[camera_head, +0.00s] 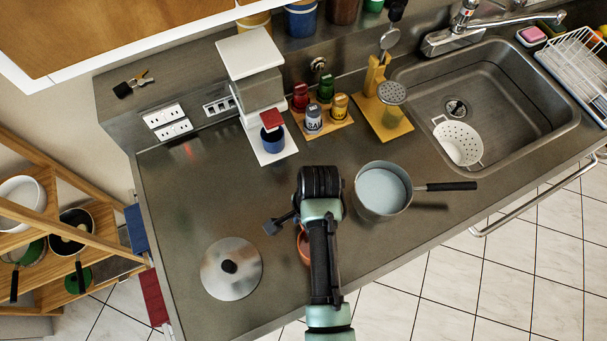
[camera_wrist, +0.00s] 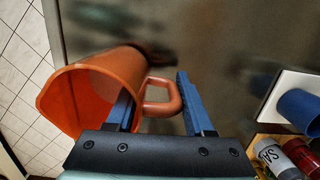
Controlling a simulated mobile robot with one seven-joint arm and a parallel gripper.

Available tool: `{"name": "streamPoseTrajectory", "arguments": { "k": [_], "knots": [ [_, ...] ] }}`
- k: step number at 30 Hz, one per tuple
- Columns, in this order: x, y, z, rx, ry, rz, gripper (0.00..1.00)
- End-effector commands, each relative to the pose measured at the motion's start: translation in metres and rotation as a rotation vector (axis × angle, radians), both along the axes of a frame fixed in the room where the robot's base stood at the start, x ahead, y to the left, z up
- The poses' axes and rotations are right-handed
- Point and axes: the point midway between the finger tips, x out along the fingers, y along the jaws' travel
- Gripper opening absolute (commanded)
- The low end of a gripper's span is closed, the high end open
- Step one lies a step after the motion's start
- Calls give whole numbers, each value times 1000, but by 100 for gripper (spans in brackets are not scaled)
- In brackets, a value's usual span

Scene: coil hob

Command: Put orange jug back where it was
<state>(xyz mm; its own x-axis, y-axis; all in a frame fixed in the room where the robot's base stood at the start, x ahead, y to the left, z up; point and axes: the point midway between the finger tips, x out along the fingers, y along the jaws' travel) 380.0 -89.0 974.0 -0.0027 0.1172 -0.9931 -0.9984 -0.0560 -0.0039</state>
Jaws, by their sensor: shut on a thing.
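The orange jug (camera_wrist: 118,72) fills the left of the wrist view, its wide mouth facing the lower left and its handle (camera_wrist: 165,97) between my two blue fingers. My gripper (camera_wrist: 154,88) is shut on the jug at the handle side. In the head view my gripper (camera_head: 283,222) is over the counter, mostly behind my arm. Only a small part of the jug (camera_head: 302,247) shows there, left of my arm. I cannot tell whether the jug touches the counter or stands fully upright.
A round metal lid (camera_head: 231,268) lies to the left. A grey saucepan (camera_head: 372,205) stands to the right. Behind are a white coffee machine (camera_head: 257,85) with a blue cup (camera_head: 272,140) and a spice board (camera_head: 322,128). The counter left of my arm has free room.

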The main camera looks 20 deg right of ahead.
Motion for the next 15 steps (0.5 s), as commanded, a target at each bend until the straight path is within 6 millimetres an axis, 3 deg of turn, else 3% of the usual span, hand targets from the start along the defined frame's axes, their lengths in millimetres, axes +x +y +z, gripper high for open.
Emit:
{"name": "streamPoseTrajectory", "arguments": {
  "k": [4, 15],
  "knots": [
    [0, 0, -13, 0, -1, 1, 0],
    [1, 0, -18, -1, -2, 1, 0]
  ]
}}
